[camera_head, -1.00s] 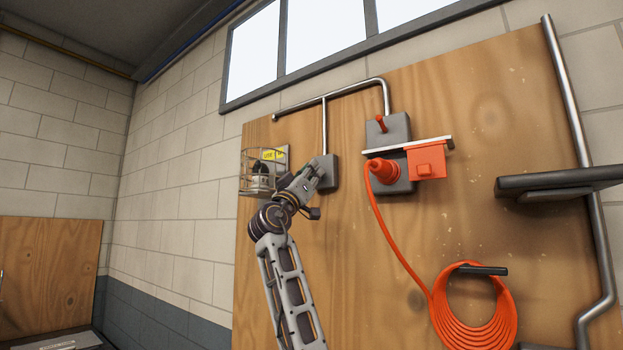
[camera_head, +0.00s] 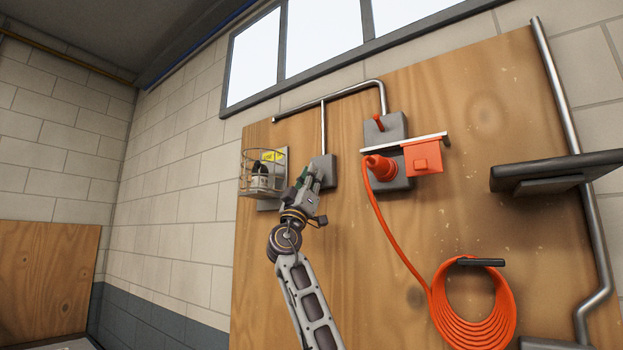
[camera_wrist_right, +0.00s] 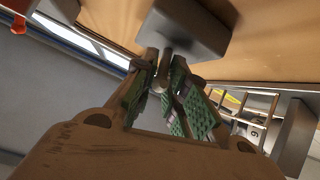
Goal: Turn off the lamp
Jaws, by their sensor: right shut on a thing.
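A grey switch box (camera_head: 327,166) is fixed to the wooden board below a thin metal pipe. My right gripper (camera_head: 312,178) is at the lower front of this box and partly hides it. In the right wrist view the box (camera_wrist_right: 190,28) is just beyond the fingers. The green-padded fingers of my right gripper (camera_wrist_right: 160,85) are shut on a small metal switch lever (camera_wrist_right: 163,55) that sticks out from the box. Which way the lever is set cannot be told. No lamp can be made out clearly. My left gripper is not in view.
A wire basket (camera_head: 246,178) with a dark bottle is left of the gripper. A grey box with a red lever (camera_head: 380,122), an orange plug (camera_head: 378,166) and a coiled orange cable (camera_head: 440,310) are to the right. A dark shelf (camera_head: 550,172) sticks out farther right.

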